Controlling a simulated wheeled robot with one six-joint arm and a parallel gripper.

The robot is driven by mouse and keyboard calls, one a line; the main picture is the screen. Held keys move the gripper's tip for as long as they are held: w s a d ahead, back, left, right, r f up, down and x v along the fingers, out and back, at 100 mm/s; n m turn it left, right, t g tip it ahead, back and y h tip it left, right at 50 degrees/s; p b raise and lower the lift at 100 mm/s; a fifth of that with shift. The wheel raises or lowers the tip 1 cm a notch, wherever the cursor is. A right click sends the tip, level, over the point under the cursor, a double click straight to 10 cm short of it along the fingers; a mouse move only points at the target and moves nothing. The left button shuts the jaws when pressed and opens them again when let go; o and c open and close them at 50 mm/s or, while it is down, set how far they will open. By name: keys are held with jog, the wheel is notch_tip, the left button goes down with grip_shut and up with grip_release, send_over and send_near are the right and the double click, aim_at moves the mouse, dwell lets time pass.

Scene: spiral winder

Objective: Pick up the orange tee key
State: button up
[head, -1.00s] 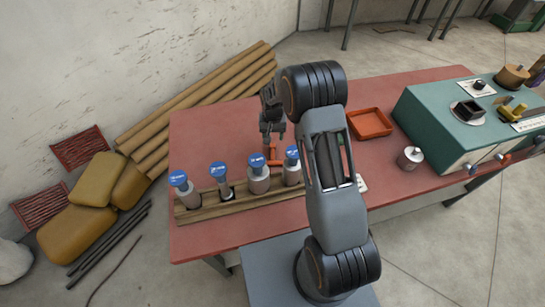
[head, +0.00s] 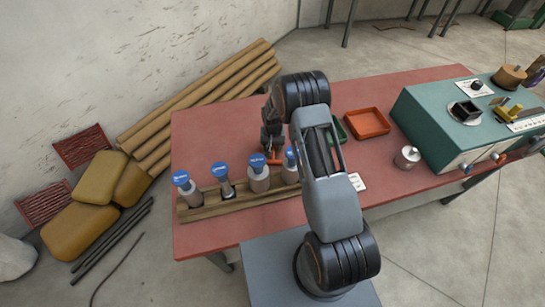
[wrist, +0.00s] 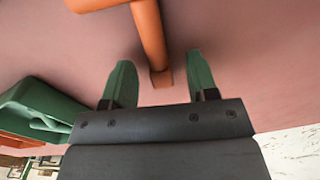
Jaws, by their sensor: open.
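The orange tee key (head: 274,160) lies on the red table behind the row of blue-capped bottles, partly hidden by my gripper in the head view. In the wrist view its orange shaft (wrist: 150,35) runs down toward the space between my fingers, with part of the crossbar at the top edge. My gripper (wrist: 158,85) is open, its two green fingertips on either side of the shaft's end. In the head view my gripper (head: 271,148) is low over the table at the key. I cannot tell its exact height above the key.
A wooden rack (head: 232,204) with several blue-capped bottles stands in front of the key. An orange tray (head: 367,123) and a green tray (head: 339,131) lie to the right, with a metal weight (head: 407,157) and a teal machine (head: 440,125) beyond. The table's back left is clear.

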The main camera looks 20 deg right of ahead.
grip_shut()
dwell(0.3)
